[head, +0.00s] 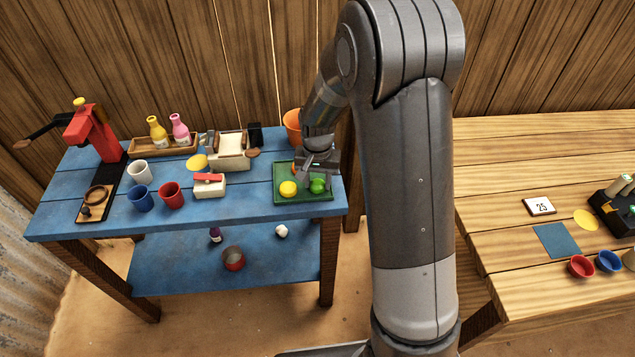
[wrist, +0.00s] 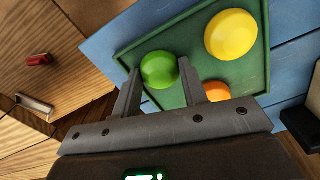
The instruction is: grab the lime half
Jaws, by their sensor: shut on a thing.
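The lime half (wrist: 159,69) is a bright green rounded piece at the green tray's edge in the wrist view. It also shows in the head view (head: 317,186) at the tray's right side. My gripper (wrist: 160,78) is shut on the lime half, with one finger on each side of it. In the head view my gripper (head: 318,172) is low over the tray. I cannot tell whether the lime half still touches the tray.
The green tray (head: 287,198) also holds a yellow lemon half (wrist: 231,35) and an orange piece (wrist: 217,91) close to one finger. An orange cup (head: 292,126) stands behind the tray. Red, blue and white cups stand left on the blue table (head: 95,215).

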